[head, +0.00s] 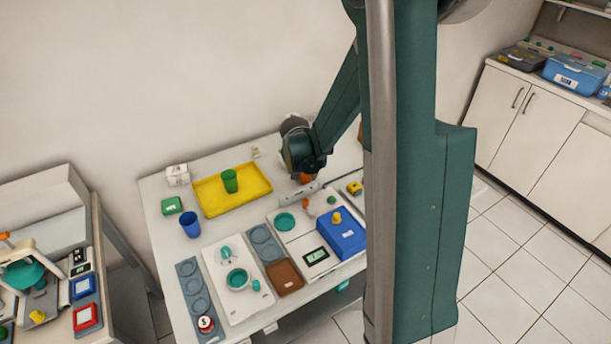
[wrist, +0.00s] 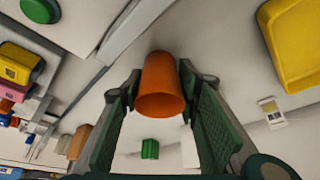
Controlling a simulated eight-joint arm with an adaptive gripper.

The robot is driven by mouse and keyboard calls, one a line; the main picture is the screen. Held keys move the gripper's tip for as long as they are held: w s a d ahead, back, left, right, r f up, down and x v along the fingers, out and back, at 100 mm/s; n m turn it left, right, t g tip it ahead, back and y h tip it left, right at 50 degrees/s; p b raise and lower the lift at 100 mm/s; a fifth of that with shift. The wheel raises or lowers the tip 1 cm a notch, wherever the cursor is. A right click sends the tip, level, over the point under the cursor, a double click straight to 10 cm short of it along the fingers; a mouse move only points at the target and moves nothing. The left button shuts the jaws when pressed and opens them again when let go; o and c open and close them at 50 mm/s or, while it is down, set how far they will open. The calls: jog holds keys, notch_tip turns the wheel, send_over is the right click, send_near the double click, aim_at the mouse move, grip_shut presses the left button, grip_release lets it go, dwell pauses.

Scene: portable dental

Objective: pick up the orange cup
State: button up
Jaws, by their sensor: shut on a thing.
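The orange cup (wrist: 161,88) is between the two finger pads of my gripper (wrist: 160,105) in the wrist view, with its open rim facing the camera. My gripper is shut on it, with the pads at its sides. In the head view, a small part of the orange cup (head: 306,178) shows just below my gripper (head: 305,170), over the back part of the white table. The rest of the cup is hidden there by my gripper. I cannot tell whether the cup touches the table.
A yellow tray (head: 207,204) with a green cup (head: 230,181) stands left of my gripper. A blue cup (head: 190,225) and a green box (head: 172,206) are further left. A blue box (head: 341,236) and a scale (head: 316,256) stand nearer the front. The wall is close behind.

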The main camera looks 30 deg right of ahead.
jog(key=shift+r, duration=0.1)
notch_tip(320, 180, up, 10)
jog(key=p, duration=0.2)
dwell(0.7)
dwell(0.5)
